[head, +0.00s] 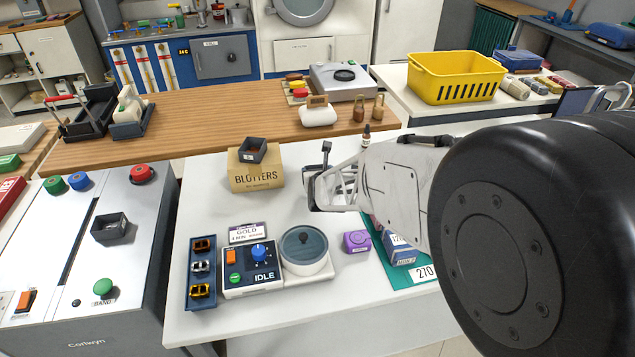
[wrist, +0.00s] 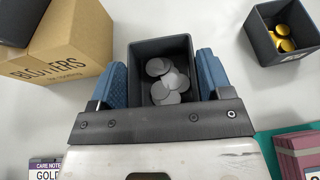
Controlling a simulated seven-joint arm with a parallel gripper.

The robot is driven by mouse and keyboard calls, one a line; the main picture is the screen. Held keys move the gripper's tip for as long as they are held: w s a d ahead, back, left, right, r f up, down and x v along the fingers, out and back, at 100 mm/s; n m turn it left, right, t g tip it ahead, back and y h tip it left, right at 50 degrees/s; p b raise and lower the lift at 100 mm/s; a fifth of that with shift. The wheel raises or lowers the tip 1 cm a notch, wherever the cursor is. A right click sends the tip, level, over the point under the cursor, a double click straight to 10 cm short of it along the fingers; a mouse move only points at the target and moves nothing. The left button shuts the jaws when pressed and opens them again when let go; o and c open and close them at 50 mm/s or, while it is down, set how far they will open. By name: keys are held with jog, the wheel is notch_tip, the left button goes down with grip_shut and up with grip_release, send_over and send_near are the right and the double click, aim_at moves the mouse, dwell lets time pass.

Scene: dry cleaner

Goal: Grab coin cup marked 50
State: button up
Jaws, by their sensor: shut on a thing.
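My gripper (wrist: 163,88) is shut on a dark open-topped coin cup (wrist: 139,70) holding several silver coins (wrist: 167,80). The blue finger pads press its left and right sides in the wrist view. Its label is not visible, and I cannot tell whether it is lifted off the counter. In the head view my gripper (head: 322,182) is above the white counter, right of the blotters box. Another dark cup (wrist: 262,40), with gold coins, stands to the right in the wrist view; its label is unreadable. A third dark cup (head: 253,151) sits on the blotters box.
The cardboard blotters box (head: 256,178) stands close left of my gripper. A control box (head: 252,274), a round-lidded device (head: 304,249) and a purple block (head: 356,241) are in front. A small brown bottle (head: 366,136) stands behind. Another dark tray (head: 110,229) is on the left machine.

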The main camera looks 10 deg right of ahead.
jog(key=shift+r, duration=2.65)
